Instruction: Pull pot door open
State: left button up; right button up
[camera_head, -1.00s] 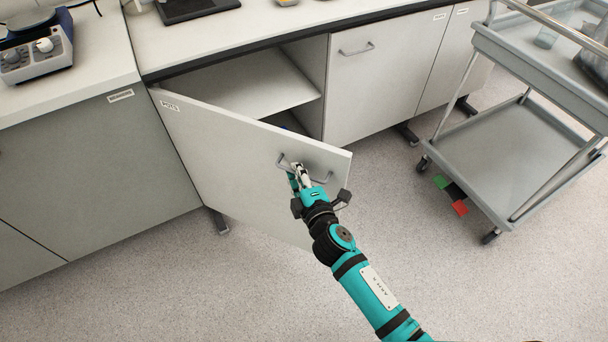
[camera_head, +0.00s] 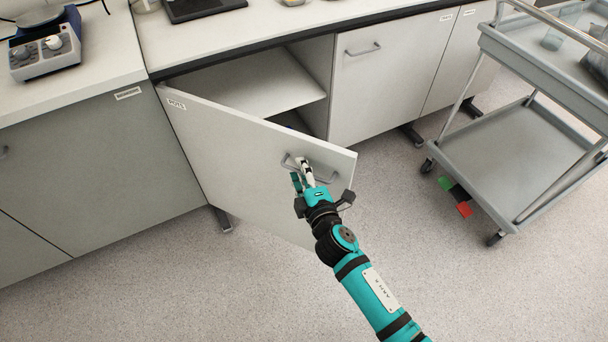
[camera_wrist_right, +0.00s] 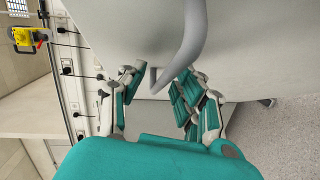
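The pot door (camera_head: 235,150) is a pale cupboard door with a POTS label at its upper left. It stands partly open, swung out from the cupboard at an angle. My right gripper (camera_head: 304,172) is at the door's metal handle (camera_head: 325,179), near the door's free edge. In the right wrist view the handle (camera_wrist_right: 190,40) runs between the fingers of my right gripper (camera_wrist_right: 160,80). My left gripper is not in view.
The open cupboard shows a shelf (camera_head: 262,82). A closed cupboard door (camera_head: 385,80) is to its right. The floor in front of the door is clear.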

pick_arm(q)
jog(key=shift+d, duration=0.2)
pick_arm(e)
jog(key=v, duration=1.2)
jog(key=shift+c, duration=0.4)
